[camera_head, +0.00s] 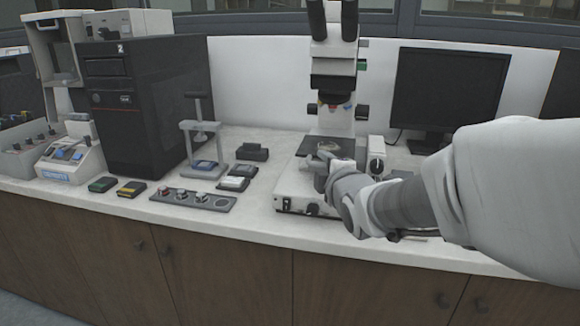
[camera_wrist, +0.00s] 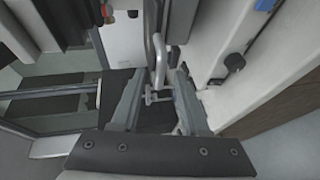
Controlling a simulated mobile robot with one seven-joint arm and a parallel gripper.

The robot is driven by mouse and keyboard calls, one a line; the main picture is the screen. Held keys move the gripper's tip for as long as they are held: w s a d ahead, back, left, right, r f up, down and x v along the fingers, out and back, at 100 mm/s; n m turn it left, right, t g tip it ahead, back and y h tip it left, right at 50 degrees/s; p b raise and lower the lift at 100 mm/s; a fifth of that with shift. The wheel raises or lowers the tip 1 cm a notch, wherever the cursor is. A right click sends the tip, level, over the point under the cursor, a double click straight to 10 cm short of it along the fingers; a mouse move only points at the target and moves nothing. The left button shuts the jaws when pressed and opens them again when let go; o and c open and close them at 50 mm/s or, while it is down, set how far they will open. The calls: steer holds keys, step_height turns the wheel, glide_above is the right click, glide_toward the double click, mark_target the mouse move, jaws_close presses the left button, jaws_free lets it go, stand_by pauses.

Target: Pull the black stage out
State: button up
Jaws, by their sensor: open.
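The black stage (camera_head: 318,146) sits on the microscope (camera_head: 334,70), above its white base, with a small pale round piece on top. My gripper (camera_head: 324,167) is at the stage's front edge and hides part of it and of the base. In the wrist view a dark flat plate (camera_wrist: 118,86), seemingly the stage, lies beyond the fingers. My gripper's two fingers (camera_wrist: 157,82) are open there. A pale bent rod (camera_wrist: 158,52) and a small crossbar show in the gap between them. I cannot tell whether the fingers touch it.
A monitor (camera_head: 448,98) stands right of the microscope. To the left are a small press stand (camera_head: 200,145), a control strip with knobs (camera_head: 193,200), small dark boxes (camera_head: 235,183) and a black computer tower (camera_head: 140,105). The white counter's front edge is close below the microscope base.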

steer(key=b+v, duration=0.2)
steer(key=v, duration=1.3)
steer(key=shift+b, duration=0.4)
steer(key=shift+f, duration=0.1)
steer(key=s+d+f+m+g+h, duration=0.1)
steer(key=s+f+m+g+h, duration=0.1)
steer(key=s+f+m+g, duration=1.2)
step_height(320, 180, up, 24)
steer(key=m+t+p, duration=0.4)
steer(key=p, duration=1.8)
steer(key=shift+w+y, duration=0.3)
steer(key=shift+w, duration=0.15)
